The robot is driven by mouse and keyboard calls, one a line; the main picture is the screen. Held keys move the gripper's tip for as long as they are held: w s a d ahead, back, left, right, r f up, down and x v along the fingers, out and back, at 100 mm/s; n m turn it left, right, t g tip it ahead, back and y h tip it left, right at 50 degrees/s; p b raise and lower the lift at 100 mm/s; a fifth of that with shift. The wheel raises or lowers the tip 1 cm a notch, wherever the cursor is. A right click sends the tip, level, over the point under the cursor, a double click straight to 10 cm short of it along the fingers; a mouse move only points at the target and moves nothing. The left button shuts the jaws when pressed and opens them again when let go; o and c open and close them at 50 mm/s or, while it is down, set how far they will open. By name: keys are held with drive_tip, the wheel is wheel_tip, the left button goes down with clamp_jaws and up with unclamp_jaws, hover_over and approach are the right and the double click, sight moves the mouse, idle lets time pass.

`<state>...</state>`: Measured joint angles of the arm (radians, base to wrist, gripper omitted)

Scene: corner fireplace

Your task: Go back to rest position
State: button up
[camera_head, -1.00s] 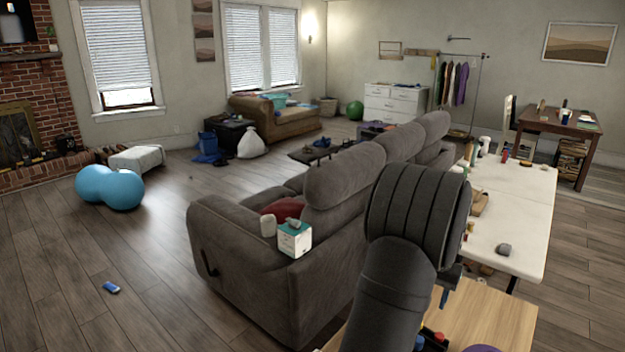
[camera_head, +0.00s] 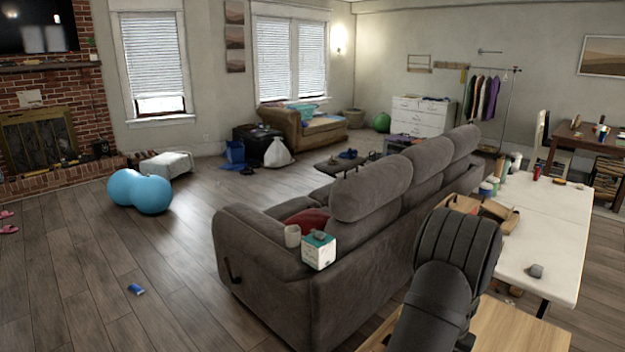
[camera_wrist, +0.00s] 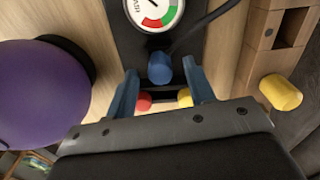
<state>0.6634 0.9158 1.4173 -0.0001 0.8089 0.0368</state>
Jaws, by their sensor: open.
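My gripper (camera_wrist: 160,70) shows in the wrist view with its two blue-grey fingers apart. They are on either side of a blue knob (camera_wrist: 160,72) on a dark panel; I cannot tell whether they touch it. A red knob (camera_wrist: 143,101) and a yellow knob (camera_wrist: 184,97) show nearer the gripper body, partly hidden by it. A round gauge (camera_wrist: 155,8) with a white face and red and green bands lies just beyond the blue knob. In the head view only my arm shows; the gripper is hidden behind it.
A purple ball (camera_wrist: 38,95) is left of the gripper. A wooden block (camera_wrist: 262,45) and a yellow cylinder (camera_wrist: 281,92) are to its right. In the head view a wooden table (camera_head: 525,335), a white table (camera_head: 555,225) and a grey sofa (camera_head: 330,230) surround my arm. Floor at left is mostly clear.

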drive_tip(key=shift+f, duration=0.85)
drive_tip(key=shift+r, duration=0.1)
drive_tip(key=shift+r, duration=0.1)
wheel_tip(320, 180, up, 17)
wheel_tip(320, 180, down, 18)
drive_tip(key=shift+r, duration=0.1)
wheel_tip(320, 180, up, 4)
drive_tip(key=shift+f, duration=0.25)
drive_tip(key=shift+r, duration=0.4)
